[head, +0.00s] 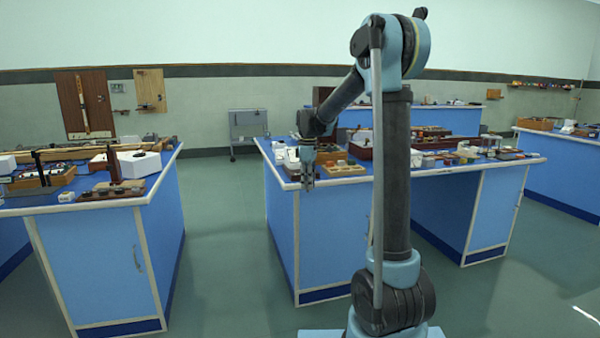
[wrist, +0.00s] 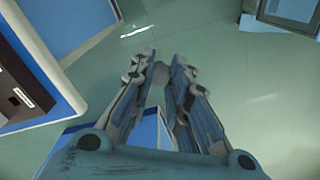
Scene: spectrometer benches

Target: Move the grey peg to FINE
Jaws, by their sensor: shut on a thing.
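My gripper (head: 307,182) hangs pointing down at the front left corner of the middle blue bench (head: 281,215) in the head view. In the wrist view my gripper (wrist: 162,66) has its fingers drawn together on a small, dull grey thing, the grey peg (wrist: 160,74), of which only a little shows between the fingertips. Under the fingertips in the wrist view is floor, with the bench at the left. I cannot read a FINE marking in either view, so I cannot tell where that place is.
On the middle bench near my gripper stand a wooden tray with compartments (head: 343,169) and a dark red box (head: 364,150). Several small instruments lie further right. Another blue bench (head: 100,265) stands at the left, with open floor (head: 222,220) between them.

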